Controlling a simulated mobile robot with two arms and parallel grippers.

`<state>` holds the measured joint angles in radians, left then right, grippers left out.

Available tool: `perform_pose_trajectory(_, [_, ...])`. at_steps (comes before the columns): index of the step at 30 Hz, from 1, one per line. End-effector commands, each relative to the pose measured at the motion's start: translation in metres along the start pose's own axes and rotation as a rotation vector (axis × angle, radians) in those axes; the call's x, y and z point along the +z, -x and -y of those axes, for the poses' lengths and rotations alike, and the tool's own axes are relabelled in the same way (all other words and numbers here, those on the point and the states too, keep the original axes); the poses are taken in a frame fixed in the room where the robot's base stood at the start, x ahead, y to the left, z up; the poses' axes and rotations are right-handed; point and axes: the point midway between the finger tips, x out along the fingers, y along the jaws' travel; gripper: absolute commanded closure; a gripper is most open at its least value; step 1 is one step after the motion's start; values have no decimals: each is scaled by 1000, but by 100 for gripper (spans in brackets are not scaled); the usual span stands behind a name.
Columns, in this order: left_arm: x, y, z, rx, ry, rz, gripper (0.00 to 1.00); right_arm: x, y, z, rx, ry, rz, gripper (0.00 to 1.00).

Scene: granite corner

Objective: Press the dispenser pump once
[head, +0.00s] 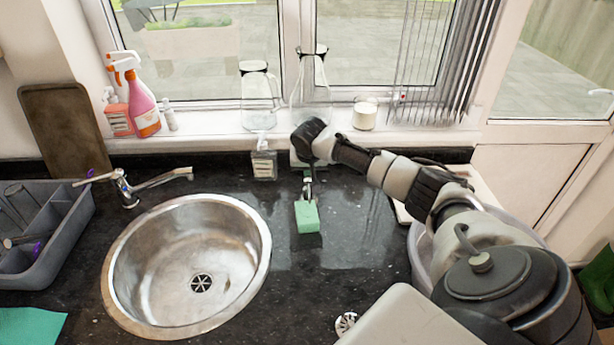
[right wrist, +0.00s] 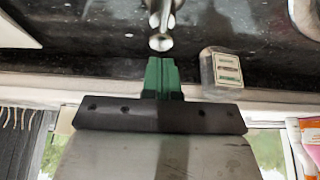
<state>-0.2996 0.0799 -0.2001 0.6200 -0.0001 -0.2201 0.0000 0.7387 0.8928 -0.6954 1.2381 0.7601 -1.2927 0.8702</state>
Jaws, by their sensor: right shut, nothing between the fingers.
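The dispenser is a light green block-shaped bottle (head: 307,217) on the dark counter right of the sink. Its silver pump (head: 308,190) stands on top in the head view. The pump head (right wrist: 160,41) also shows at the top of the right wrist view, which appears upside down; the green body is out of that frame. My right gripper (head: 307,175) is shut and empty, its dark green fingers pointing down just behind and above the pump. In the right wrist view the fingers (right wrist: 161,66) line up with the pump head, with a small visible gap. My left gripper is not in view.
A clear labelled container (head: 264,164) stands at the back, left of my gripper. The round steel sink (head: 187,262) and tap (head: 160,180) are left. Glass bottles (head: 259,100) and a candle (head: 365,113) stand on the sill. Counter right of the dispenser is clear.

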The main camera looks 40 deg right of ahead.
Motion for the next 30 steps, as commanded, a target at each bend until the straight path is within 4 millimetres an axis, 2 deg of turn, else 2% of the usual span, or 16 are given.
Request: perform_pose_trajectory(30, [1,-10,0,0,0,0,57,13,-29,0,1,0,2,100])
